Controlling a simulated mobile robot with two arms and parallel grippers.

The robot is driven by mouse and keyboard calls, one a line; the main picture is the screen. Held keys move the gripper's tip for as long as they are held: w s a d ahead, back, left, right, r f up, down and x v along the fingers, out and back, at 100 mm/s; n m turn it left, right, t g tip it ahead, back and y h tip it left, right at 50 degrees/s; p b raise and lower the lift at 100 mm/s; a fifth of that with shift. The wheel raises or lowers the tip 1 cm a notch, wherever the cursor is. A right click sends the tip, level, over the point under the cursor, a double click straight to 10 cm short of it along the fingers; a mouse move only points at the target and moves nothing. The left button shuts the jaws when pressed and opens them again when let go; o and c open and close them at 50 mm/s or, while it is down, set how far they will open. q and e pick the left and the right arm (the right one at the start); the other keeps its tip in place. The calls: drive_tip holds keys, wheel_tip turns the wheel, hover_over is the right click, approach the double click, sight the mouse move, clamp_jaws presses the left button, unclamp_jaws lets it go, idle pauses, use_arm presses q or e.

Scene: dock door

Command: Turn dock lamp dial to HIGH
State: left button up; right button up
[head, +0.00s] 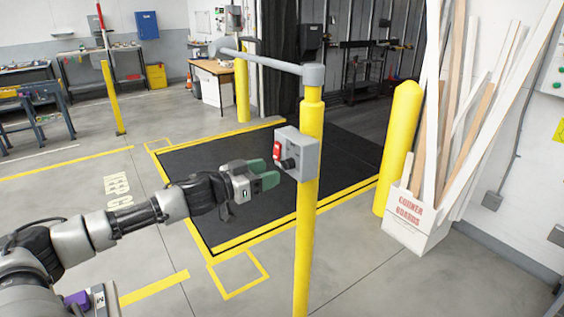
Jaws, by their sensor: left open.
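A grey control box (302,152) is mounted on a yellow post (305,215) near the middle of the head view. A black dial (288,164) sticks out of its left-facing side, just below a red part (277,150). My left gripper (268,174) has green fingers and is open, just left of the dial and pointing toward it. Whether a finger touches the dial, I cannot tell. The dial's markings and its setting are too small to read. My right gripper is not in view.
A grey lamp arm (262,60) reaches left from the post's top. A black dock plate (225,205) with yellow edging lies behind. A white bin of corner boards (415,222) and another yellow bollard (400,150) stand right. The floor (150,255) around my left arm is clear.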

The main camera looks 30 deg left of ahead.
sight(282, 164)
use_arm(q)
drive_tip(key=shift+p+x, duration=1.25)
drive_tip(key=shift+x, duration=1.35)
drive_tip(key=shift+c, duration=0.3)
drive_tip(key=c, duration=0.9)
drive_tip(key=shift+o, duration=0.2)
